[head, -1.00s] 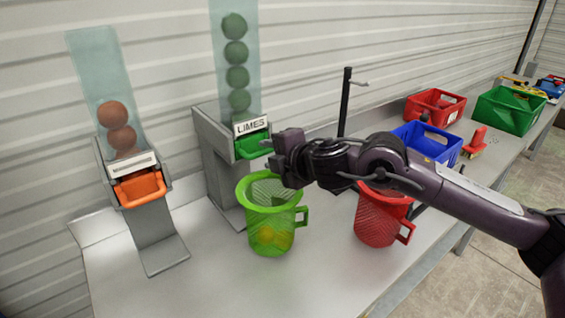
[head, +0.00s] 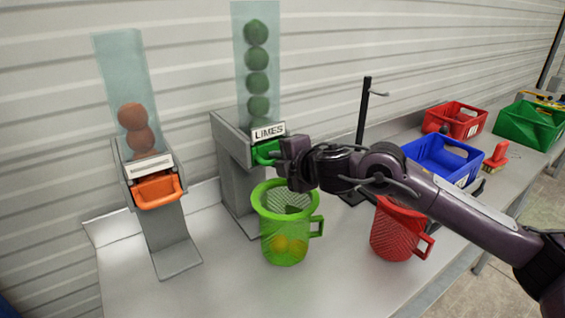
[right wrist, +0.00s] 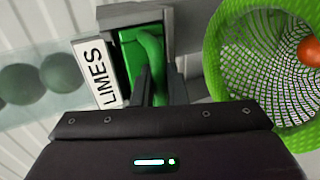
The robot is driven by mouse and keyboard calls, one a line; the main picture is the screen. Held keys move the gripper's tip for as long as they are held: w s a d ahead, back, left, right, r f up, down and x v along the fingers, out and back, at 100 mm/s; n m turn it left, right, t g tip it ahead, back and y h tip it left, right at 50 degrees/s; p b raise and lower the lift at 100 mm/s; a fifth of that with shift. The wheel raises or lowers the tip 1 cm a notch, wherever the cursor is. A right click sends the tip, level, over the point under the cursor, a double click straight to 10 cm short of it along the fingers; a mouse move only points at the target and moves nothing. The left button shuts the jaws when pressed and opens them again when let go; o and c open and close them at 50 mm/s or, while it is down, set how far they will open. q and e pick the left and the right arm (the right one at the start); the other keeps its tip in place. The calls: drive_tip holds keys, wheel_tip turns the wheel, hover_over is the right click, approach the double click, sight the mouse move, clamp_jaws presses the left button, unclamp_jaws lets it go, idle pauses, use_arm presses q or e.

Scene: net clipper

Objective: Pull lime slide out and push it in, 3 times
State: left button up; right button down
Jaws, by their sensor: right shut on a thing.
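The lime slide (head: 266,152) is a green drawer with a handle, below the LIMES label (head: 268,131) on a grey dispenser. A clear tube above it holds a column of several limes (head: 257,82). My right gripper (head: 284,152) is at the front of the slide, shut on its handle. In the right wrist view my right gripper (right wrist: 161,85) has its two fingers at the green handle of the slide (right wrist: 131,62). How far out the slide stands is hard to tell, as the gripper partly covers it. My left gripper is not in view.
A green mesh basket (head: 268,222) with yellowish round things stands just below the slide. A red basket (head: 380,243), a black stand (head: 362,135) and a blue crate (head: 432,157) are to the right. An orange slide (head: 157,191) is on the left dispenser.

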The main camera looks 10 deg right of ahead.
drive_tip(key=shift+s+d, duration=0.7)
drive_tip(key=shift+s, duration=0.95)
drive_tip(key=shift+s+d, duration=0.65)
drive_tip(key=shift+s, duration=0.95)
drive_tip(key=shift+s+d, duration=0.7)
drive_tip(key=shift+s, duration=0.95)
drive_tip(key=shift+w, duration=0.1)
drive_tip(key=shift+w+a+r, duration=0.1)
drive_tip(key=shift+w+a, duration=0.55)
drive_tip(key=shift+w, duration=0.95)
drive_tip(key=shift+w+a+f, duration=0.1)
drive_tip(key=shift+w+a, duration=0.6)
drive_tip(key=shift+w, duration=0.9)
drive_tip(key=shift+w+a+r, duration=0.1)
drive_tip(key=shift+w+a, duration=0.55)
drive_tip(key=shift+w, duration=0.95)
